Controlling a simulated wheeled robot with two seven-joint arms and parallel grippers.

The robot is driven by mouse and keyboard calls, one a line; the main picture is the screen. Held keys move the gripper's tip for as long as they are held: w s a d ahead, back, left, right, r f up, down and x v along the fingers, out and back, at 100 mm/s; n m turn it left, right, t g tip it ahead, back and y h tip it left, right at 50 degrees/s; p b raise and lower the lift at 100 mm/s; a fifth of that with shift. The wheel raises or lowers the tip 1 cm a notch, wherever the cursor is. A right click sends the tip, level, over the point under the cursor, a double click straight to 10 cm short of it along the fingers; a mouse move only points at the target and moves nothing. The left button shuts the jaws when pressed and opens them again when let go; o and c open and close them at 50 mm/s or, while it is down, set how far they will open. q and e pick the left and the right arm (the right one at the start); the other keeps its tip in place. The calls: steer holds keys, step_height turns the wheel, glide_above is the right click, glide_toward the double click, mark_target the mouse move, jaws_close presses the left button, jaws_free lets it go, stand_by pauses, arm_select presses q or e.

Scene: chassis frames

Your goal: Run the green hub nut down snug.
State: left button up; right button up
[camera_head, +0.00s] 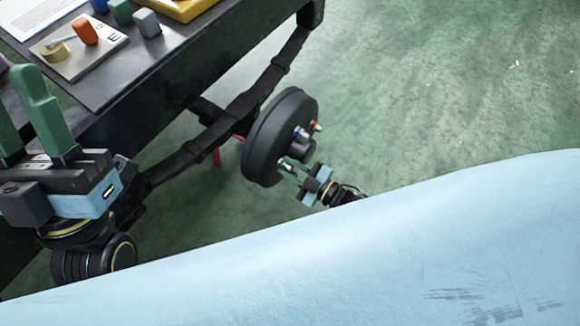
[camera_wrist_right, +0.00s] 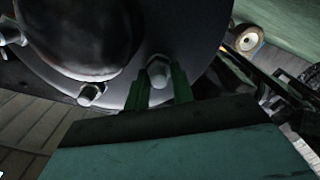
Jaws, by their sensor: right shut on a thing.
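The black wheel hub (camera_head: 268,135) stands on the end of the chassis axle beside the table, with studs and nuts on its face. One nut looks blue (camera_head: 300,133) and one orange (camera_head: 317,127). My right gripper (camera_head: 286,164) is at the lower part of the hub face. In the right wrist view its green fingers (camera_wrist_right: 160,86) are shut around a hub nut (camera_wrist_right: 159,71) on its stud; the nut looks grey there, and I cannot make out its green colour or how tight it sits. My left gripper (camera_head: 30,105) is open and empty, fingers upward, at the left.
The dark table (camera_head: 135,75) at upper left carries a board (camera_head: 78,62) with an orange cylinder and a yellow ring. Green and grey blocks (camera_head: 147,23) and a yellow tray (camera_head: 190,8) are behind. A dark chassis rail (camera_head: 205,140) runs below.

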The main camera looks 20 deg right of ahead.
steer(key=shift+s, duration=0.15)
steer(key=shift+d+f, duration=0.1)
stand_by(0.3)
steer(key=o, duration=1)
